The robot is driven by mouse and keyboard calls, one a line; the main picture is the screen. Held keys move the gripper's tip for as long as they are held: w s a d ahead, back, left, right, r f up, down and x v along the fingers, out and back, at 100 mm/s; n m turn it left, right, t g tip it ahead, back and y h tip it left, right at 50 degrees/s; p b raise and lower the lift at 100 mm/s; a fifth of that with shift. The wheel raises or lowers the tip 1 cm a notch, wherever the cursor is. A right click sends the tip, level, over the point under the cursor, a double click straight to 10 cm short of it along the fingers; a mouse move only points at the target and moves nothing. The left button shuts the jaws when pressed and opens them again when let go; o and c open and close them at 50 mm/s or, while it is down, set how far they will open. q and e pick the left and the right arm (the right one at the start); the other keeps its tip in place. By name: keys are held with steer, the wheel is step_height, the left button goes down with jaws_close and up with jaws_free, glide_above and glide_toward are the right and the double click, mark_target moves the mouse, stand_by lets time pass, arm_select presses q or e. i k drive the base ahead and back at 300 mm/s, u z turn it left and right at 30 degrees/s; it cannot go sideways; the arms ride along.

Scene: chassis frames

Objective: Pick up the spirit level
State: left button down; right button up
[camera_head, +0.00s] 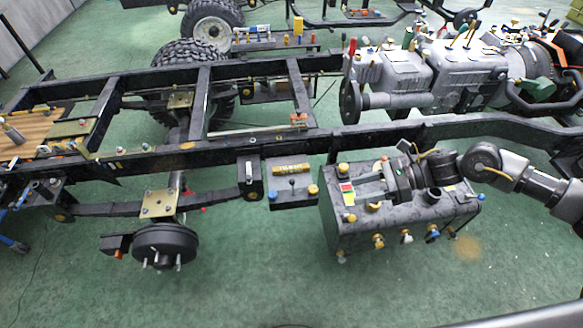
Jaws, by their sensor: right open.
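A short yellow bar with dark marks, which looks like the spirit level (291,169), lies on a small grey plate (279,199) beside the chassis rail, left of the dark grey box. My right gripper (358,181) comes in from the right over the top of that box. Its fingers point left, toward the yellow bar, and are open. It stands apart from the bar, a short way to its right. Small coloured parts lie close under and around the fingers. My left gripper is not in view.
The dark grey box (345,234) has several small coloured fittings on its top and front. The black chassis rail (215,150) runs behind the plate. A grey engine block (430,72) stands behind my right arm. The green floor in front is mostly clear.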

mark_target(285, 169)
steer(key=i, duration=1.45)
